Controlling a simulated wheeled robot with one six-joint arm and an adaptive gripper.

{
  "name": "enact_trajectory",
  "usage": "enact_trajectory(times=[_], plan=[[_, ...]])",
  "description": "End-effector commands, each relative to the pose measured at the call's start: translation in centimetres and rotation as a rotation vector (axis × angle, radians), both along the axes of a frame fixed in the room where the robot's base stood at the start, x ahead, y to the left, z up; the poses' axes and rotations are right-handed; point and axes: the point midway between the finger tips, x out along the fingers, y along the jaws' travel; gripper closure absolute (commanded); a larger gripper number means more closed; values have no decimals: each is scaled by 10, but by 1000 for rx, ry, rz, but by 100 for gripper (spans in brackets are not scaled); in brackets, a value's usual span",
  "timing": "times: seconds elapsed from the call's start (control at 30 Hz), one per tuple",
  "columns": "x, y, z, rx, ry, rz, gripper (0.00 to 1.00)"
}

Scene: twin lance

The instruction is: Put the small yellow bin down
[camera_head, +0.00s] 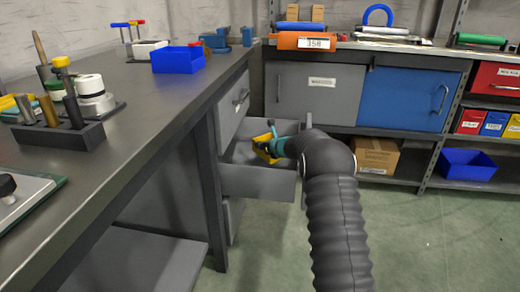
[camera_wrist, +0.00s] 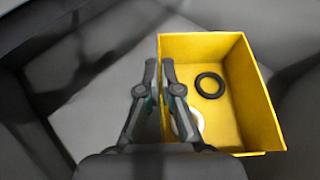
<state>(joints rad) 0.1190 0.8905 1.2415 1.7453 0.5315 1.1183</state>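The small yellow bin (camera_wrist: 240,90) shows in the wrist view, with a black ring (camera_wrist: 210,85) and a white ring (camera_wrist: 188,123) inside. My gripper (camera_wrist: 160,68) has its two fingers closed on the bin's left wall. In the head view my gripper (camera_head: 273,138) and part of the yellow bin (camera_head: 261,139) are inside the open grey drawer (camera_head: 258,182). My gripper and arm hide much of the bin there. I cannot tell whether the bin touches the drawer floor.
The drawer is pulled out below the workbench (camera_head: 150,110), with its walls close around my gripper. A blue bin (camera_head: 178,60) and a tool holder (camera_head: 58,132) stand on the bench. A cardboard box (camera_head: 377,155) and another blue bin (camera_head: 468,164) sit on low shelves behind.

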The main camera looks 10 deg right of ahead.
Motion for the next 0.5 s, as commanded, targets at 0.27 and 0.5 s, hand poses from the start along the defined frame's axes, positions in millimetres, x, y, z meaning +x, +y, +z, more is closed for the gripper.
enact_trajectory(times=[0.27,0.5], plan=[[0,0,-6,0,-2,0,100],[0,0,-12,0,-2,0,100]])
